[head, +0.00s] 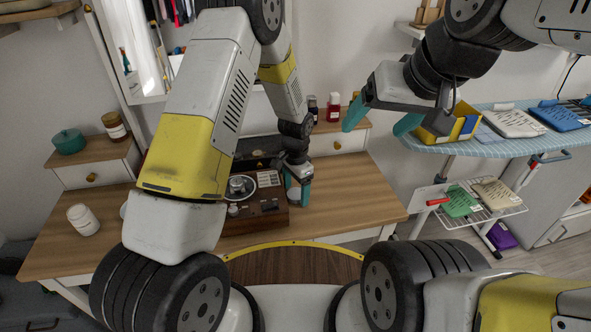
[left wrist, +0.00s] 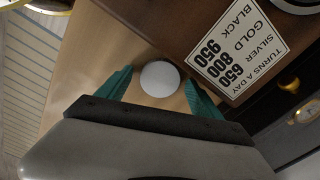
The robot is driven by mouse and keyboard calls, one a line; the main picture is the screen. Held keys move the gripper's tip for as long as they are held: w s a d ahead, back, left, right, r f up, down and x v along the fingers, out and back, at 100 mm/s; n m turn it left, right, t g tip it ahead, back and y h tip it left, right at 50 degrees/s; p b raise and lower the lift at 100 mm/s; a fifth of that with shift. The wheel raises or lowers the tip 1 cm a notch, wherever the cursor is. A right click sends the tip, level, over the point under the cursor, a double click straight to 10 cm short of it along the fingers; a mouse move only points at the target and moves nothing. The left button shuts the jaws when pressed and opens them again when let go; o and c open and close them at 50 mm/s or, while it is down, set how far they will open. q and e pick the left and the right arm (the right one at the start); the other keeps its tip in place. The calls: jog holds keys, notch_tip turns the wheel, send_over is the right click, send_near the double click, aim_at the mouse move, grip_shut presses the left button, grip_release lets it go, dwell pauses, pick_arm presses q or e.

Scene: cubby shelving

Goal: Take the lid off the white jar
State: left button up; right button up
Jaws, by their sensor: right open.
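My left gripper (head: 297,192) points down at the right side of the dark wooden box on the desk. In the left wrist view its teal fingers (left wrist: 160,85) stand apart, either side of a round white top (left wrist: 160,78); small gaps show between fingers and disc. This looks like a white jar's lid seen from above; the body below is hidden. Another white jar (head: 83,220) stands at the desk's left end, away from both grippers. My right gripper (head: 376,116) is open and empty in the air, right of the desk, before the ironing board.
The dark wooden box (head: 262,205) with a dial and label stands close beside my left gripper. Small bottles (head: 333,106) stand on the right drawer unit. A teal pot (head: 68,141) and brown jar (head: 114,126) are at left. The right desk top (head: 355,195) is clear.

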pick_arm(q)
jog(key=shift+r, duration=0.15)
notch_tip(320, 180, up, 12)
notch_tip(320, 180, up, 18)
jog(key=f+n+t+h, duration=0.1)
jog(key=n+t, duration=0.2)
jog(key=n, duration=0.2)
send_over(296, 194)
jog(key=s+a, duration=0.7)
jog(key=a, duration=0.2)
jog(key=s+a+r+n+t, duration=0.1)
jog(key=s+a+r, duration=0.1)
jog(key=s, duration=0.3)
jog(key=s+a+r+n+t, duration=0.1)
jog(key=s+a+r+n, duration=0.1)
jog(key=s+r, duration=0.1)
jog(key=s+a+r+n+t+h, duration=0.1)
jog(key=s+a+r+n, duration=0.1)
jog(key=s, duration=0.4)
jog(key=shift+v, duration=0.8)
